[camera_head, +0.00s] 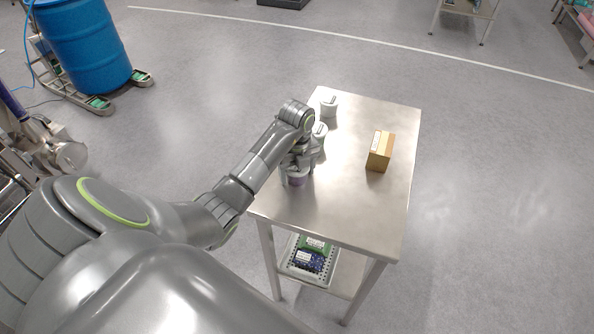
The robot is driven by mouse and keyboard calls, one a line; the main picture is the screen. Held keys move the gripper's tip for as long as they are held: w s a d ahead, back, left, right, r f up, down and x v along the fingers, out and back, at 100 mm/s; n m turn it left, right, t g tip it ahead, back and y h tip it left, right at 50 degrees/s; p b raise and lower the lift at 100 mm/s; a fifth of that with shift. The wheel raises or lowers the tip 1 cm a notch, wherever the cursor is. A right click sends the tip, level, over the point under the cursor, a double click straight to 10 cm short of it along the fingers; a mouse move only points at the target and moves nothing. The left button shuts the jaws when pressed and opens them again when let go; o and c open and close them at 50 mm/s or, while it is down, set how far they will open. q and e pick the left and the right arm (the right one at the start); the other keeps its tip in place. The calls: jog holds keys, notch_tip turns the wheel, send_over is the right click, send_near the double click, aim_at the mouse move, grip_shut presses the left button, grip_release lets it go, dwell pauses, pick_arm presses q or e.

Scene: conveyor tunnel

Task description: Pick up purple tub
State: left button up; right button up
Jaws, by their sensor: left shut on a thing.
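I cannot tell whether the tub touches the table top. My right gripper is not in view.
Two white tubs stand farther back on the table, one close to my left wrist (320,130) and one near the far edge (329,106). A cardboard box (380,151) stands at the right. A basket (310,259) sits on the lower shelf. The table's front is clear.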

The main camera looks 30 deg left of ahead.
pick_arm(q)
jog(key=shift+c, duration=0.3)
jog(key=shift+r, duration=0.25)
notch_tip(320, 180, up, 5)
jog(key=shift+w+r, duration=0.1)
notch_tip(320, 180, up, 3)
jog(key=p, duration=0.3)
jog(key=shift+p, duration=0.3)
jog(key=shift+r+p, duration=0.7)
